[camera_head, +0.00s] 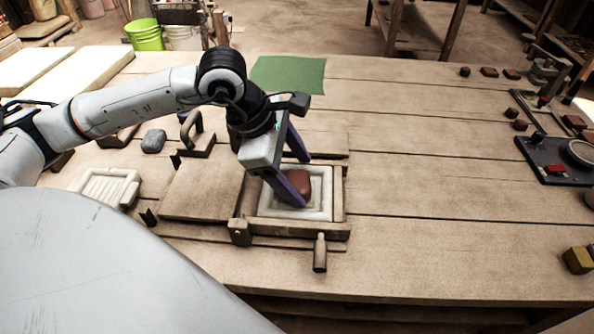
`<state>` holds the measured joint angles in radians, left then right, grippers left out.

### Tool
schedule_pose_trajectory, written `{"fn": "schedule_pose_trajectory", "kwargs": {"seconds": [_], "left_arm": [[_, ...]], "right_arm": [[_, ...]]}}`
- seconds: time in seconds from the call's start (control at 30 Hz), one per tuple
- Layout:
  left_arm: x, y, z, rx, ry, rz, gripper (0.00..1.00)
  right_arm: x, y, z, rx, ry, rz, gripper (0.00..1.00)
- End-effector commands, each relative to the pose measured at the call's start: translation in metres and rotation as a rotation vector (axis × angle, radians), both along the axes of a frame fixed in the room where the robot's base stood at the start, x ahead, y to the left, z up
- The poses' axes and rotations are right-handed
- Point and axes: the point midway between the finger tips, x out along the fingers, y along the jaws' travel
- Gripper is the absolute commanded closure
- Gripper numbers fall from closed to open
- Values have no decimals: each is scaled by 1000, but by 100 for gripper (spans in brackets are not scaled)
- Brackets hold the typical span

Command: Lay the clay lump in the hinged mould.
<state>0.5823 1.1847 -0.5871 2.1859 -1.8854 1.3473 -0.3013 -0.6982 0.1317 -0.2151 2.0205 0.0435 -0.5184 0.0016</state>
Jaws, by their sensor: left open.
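The hinged mould (327,215) lies open on the wooden bench, its lid (203,190) folded flat to the left. A white square recess sits in the mould's frame. The reddish-brown clay lump (301,187) is in this recess, towards its middle. My left gripper (299,180) is open and reaches down over the recess from above. One purple finger is in front of the lump and the other behind it. I cannot tell whether the fingers touch the lump. A handle (320,253) sticks out at the mould's front. My right gripper does not show.
A grey stone-like lump (153,141) and a pale ribbed tray (106,187) lie left of the lid. A green mat (288,75) lies behind. A dark board (560,160) and several small brown pieces are at the right. The bench between is clear.

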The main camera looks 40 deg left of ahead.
Motion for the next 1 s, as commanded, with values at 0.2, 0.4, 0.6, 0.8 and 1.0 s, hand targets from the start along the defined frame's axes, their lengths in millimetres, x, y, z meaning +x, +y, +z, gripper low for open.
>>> {"fn": "schedule_pose_trajectory", "kwargs": {"seconds": [0.2,0.4,0.6,0.8,1.0], "left_arm": [[-9,2,8,1,17,-8,24],[-19,13,46,3,7,-3,24],[-29,23,78,2,2,0,24],[-34,26,92,0,1,0,24],[-34,27,93,0,1,0,24]], "right_arm": [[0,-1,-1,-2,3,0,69],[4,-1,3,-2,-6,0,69],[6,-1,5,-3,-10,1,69],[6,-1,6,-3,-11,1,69],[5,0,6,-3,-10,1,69]]}}
